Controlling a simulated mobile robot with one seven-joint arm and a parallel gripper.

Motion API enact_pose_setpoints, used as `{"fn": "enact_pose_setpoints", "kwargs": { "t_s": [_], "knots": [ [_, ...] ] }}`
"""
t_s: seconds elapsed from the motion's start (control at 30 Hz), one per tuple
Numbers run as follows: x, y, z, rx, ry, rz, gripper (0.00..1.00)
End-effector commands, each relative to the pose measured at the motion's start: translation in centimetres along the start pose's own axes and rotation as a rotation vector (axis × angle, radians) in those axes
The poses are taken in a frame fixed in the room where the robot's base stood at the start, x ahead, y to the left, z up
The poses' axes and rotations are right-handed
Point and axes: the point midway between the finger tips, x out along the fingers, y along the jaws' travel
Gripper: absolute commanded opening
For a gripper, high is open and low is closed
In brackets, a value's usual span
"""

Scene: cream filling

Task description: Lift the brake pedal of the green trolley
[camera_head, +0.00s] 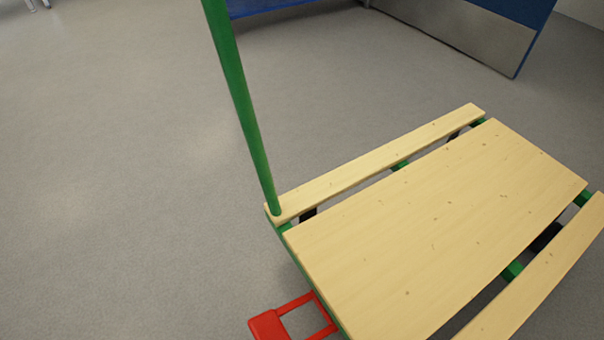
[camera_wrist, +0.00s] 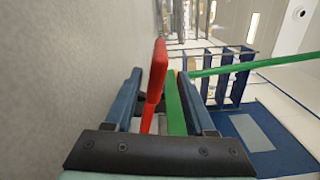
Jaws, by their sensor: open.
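The red brake pedal (camera_head: 268,324) juts out from the near end of the green trolley, low over the floor at the bottom of the head view. It is a flat red plate on two side arms. The trolley has a light wooden deck (camera_head: 430,225) and a green upright pole (camera_head: 243,105). In the wrist view, my gripper (camera_wrist: 160,74) is open. The red pedal (camera_wrist: 157,72) shows edge-on in the space between its two blue fingers, with a green frame bar (camera_wrist: 174,103) beside it. I cannot tell whether a finger touches the pedal. My gripper is out of the head view.
Grey floor (camera_head: 110,200) is clear to the left of the trolley. A blue and grey panel (camera_head: 460,35) stands at the back right. In the wrist view, blue rack-like structures (camera_wrist: 225,75) stand beyond the trolley.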

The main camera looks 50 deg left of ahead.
Motion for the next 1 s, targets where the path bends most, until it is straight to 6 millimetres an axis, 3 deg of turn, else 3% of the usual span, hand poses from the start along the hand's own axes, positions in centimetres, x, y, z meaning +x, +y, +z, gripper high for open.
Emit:
{"fn": "enact_pose_setpoints", "kwargs": {
  "t_s": [0.2,0.4,1.0],
  "knots": [
    [-4.1,0.1,-0.1,-0.002,0.005,-0.002,0.55],
    [-6.0,0.1,-0.1,-0.002,0.001,-0.001,0.55],
    [-6.3,0.0,0.0,-0.001,-0.002,-0.001,0.55]
  ]
}}
